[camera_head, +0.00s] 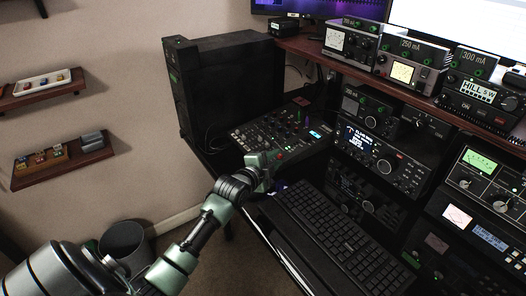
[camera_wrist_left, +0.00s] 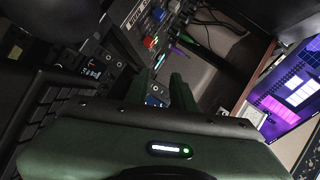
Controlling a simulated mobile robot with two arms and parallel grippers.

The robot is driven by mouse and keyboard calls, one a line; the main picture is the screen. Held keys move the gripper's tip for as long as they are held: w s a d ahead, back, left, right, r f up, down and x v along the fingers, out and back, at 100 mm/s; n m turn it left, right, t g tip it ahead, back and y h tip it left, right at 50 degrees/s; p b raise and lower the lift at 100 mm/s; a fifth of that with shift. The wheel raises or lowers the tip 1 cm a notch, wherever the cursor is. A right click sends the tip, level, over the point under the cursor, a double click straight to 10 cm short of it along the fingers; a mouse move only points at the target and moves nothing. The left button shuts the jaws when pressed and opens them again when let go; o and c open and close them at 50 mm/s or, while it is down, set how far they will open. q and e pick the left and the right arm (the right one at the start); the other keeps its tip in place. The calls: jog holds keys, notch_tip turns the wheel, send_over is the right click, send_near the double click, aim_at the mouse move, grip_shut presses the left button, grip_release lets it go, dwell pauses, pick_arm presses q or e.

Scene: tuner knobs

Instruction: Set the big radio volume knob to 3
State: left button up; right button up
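A black radio (camera_head: 375,150) with a lit blue-white text display stands on the desk rack right of my left gripper. It has a large knob (camera_head: 384,167) and smaller knobs. Another radio (camera_head: 490,190) with a green meter and a large knob (camera_head: 501,206) is at the right edge. I cannot tell which knob is the volume knob, and the scale marks are too small to read. My left gripper (camera_head: 272,160) is over the desk near the mixer, apart from both radios. In the left wrist view its two fingers (camera_wrist_left: 161,85) are apart with nothing visible between them. My right gripper is not in view.
A mixer panel (camera_head: 280,130) lies just beyond my left gripper, and a keyboard (camera_head: 340,235) lies to its right. A large black speaker-like box (camera_head: 225,85) stands behind. Smaller meter units (camera_head: 405,65) line the upper shelf. A bin (camera_head: 124,242) is on the floor.

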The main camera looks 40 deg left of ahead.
pick_arm(q)
jog(key=shift+m+y, duration=0.4)
jog(key=shift+m, duration=0.1)
jog(key=a, duration=0.1)
jog(key=a+r, duration=0.2)
jog(key=a, duration=0.1)
jog(key=shift+s, duration=0.15)
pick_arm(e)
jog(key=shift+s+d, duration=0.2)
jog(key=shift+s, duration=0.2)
